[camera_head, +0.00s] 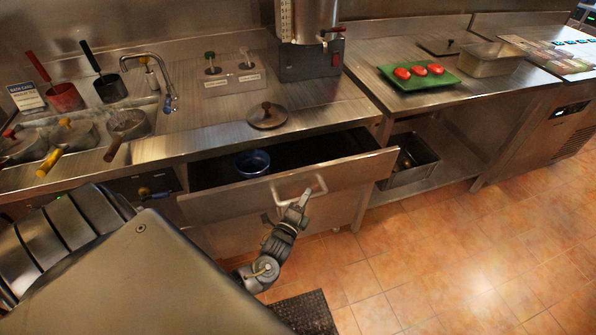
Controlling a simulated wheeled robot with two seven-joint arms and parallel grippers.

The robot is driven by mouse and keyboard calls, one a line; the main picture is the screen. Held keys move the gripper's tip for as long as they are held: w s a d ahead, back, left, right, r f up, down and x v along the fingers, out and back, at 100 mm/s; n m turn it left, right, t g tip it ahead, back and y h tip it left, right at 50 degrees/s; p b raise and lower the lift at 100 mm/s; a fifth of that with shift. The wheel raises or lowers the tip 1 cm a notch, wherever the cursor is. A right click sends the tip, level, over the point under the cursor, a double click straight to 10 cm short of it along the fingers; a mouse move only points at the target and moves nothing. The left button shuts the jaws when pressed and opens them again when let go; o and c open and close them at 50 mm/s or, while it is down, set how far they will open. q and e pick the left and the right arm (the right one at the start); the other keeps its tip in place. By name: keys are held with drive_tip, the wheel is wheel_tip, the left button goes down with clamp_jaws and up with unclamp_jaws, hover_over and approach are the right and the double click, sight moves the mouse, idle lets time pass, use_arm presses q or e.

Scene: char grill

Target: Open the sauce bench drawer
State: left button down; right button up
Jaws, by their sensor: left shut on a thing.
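The sauce bench drawer (235,204) stands pulled out from under the steel counter in the middle of the head view. A dark blue bowl (252,163) sits inside it at the left. The drawer's front carries a pale metal handle (318,183). My left gripper (303,196) is at the handle's right part, shut on it. The fingertips are small in the picture. My right gripper is not in view.
The steel counter (215,143) above bears a round lid (267,116), pots and ladles. A green tray (418,80) with red items is on the right counter. A metal bin (412,168) sits on the shelf below. Tiled floor at right is clear.

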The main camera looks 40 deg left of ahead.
use_arm(q)
drive_tip(key=s+d+p, duration=0.2)
drive_tip(key=s+d, duration=0.6)
drive_tip(key=d, duration=0.3)
drive_tip(key=s+d+p, duration=0.2)
drive_tip(key=s+d, duration=0.5)
drive_tip(key=d, duration=0.4)
drive_tip(key=shift+s+d, duration=0.3)
drive_tip(key=shift+s, duration=0.05)
drive_tip(key=c, duration=1.4)
unclamp_jaws()
drive_tip(key=shift+o, duration=0.2)
drive_tip(key=b+v, duration=0.2)
drive_tip(key=v, duration=0.5)
drive_tip(key=shift+s, duration=0.25)
